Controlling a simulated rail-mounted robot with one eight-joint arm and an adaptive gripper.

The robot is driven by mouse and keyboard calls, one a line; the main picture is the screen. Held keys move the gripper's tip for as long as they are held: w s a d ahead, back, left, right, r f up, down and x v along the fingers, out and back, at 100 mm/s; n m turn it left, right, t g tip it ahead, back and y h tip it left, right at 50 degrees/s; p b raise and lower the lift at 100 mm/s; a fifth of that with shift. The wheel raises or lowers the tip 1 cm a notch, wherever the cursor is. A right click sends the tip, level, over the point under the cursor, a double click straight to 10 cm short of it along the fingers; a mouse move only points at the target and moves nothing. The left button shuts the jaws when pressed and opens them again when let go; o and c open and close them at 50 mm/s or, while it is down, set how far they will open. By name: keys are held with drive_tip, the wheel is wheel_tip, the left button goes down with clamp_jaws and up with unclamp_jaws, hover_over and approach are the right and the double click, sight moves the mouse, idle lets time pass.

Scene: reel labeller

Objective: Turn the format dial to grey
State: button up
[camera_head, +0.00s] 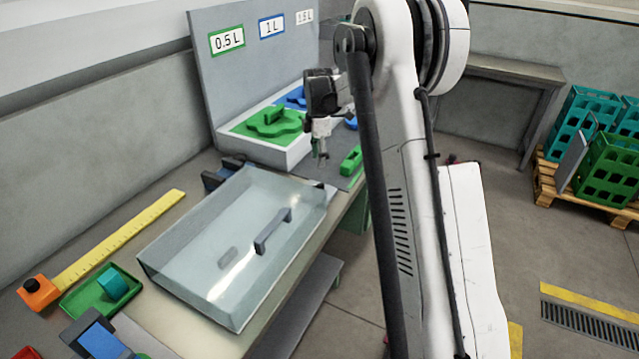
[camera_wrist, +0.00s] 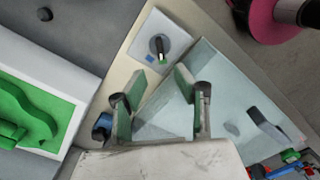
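The format dial (camera_wrist: 159,46) shows in the wrist view as a dark round knob on a pale square plate (camera_wrist: 178,35). A small green mark shows at its lower end, and a blue square (camera_wrist: 149,58) lies on the plate at its lower left. No grey mark can be told from the pale plate. My gripper (camera_wrist: 160,83) is open and empty, its two green-padded fingers apart. In the wrist view the dial lies just beyond the gap between the fingertips, apart from them. In the head view my gripper (camera_head: 321,157) hangs above the bench; I cannot make out the dial there.
A clear cover (camera_head: 210,240) with a grey handle stands on the bench beside my gripper. A white block with a green format plate (camera_head: 262,130) is behind it. A yellow ruler (camera_head: 120,235) and green tray (camera_head: 85,305) lie left. Crates (camera_head: 608,165) stand far right.

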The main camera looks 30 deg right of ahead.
sight(319, 187)
wheel_tip(319, 187, down, 11)
drive_tip(key=shift+f+p, duration=0.1)
drive_tip(key=shift+p, duration=0.35)
drive_tip(key=shift+c, duration=0.5)
clamp_jaws()
